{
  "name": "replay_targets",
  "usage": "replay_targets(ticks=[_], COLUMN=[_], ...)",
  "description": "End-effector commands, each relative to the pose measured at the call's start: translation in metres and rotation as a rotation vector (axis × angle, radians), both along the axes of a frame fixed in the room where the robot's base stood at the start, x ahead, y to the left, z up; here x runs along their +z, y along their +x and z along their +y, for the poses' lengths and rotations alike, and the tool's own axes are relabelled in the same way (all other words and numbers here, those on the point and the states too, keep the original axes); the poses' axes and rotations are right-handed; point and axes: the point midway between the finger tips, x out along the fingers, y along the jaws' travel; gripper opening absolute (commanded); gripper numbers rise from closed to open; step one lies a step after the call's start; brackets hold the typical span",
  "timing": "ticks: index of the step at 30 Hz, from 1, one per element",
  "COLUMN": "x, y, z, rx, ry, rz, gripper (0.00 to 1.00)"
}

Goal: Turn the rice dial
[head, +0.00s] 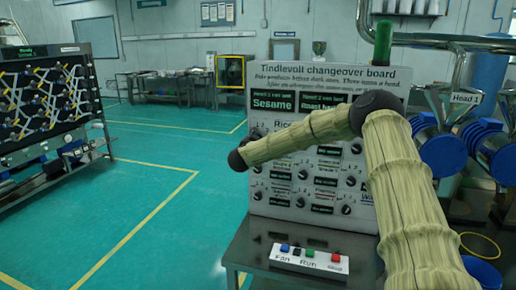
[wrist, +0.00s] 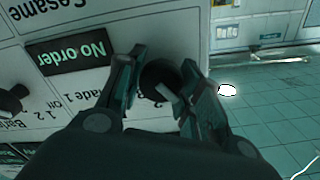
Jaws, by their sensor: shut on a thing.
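The changeover board (head: 335,78) stands upright on a metal table in the head view, with several small black dials, dark displays and a Rice label (head: 198,125) near its upper left. In the wrist view my gripper (wrist: 164,88) has one finger on each side of a round black dial (wrist: 158,73) and is shut on it, close to the board's edge. The dial's own label is hidden, so I cannot tell from print which dial it is. In the head view my arm crosses in front of the board and my fingers are not clearly seen.
A button box (head: 309,260) with coloured buttons lies on the table (head: 250,245) below the board. Another dial (wrist: 12,98) and a No order display (wrist: 68,52) are beside my gripper. Blue machine parts (head: 440,150) stand to the right.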

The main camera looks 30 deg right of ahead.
Motion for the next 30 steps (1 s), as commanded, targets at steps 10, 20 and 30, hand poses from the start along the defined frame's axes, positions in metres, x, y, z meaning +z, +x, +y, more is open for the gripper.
replay_targets(ticks=[10, 20, 30], x=[-0.0078, -0.0083, -0.0069], y=[-0.0013, -0.0022, -0.0023], z=[-0.0019, -0.0029, -0.0027], rx=[-0.002, -0.003, -0.003], ry=[0.214, 0.411, 0.555], rz=[-0.254, -0.484, -0.651], gripper=[0.12, 0.12, 0.12])
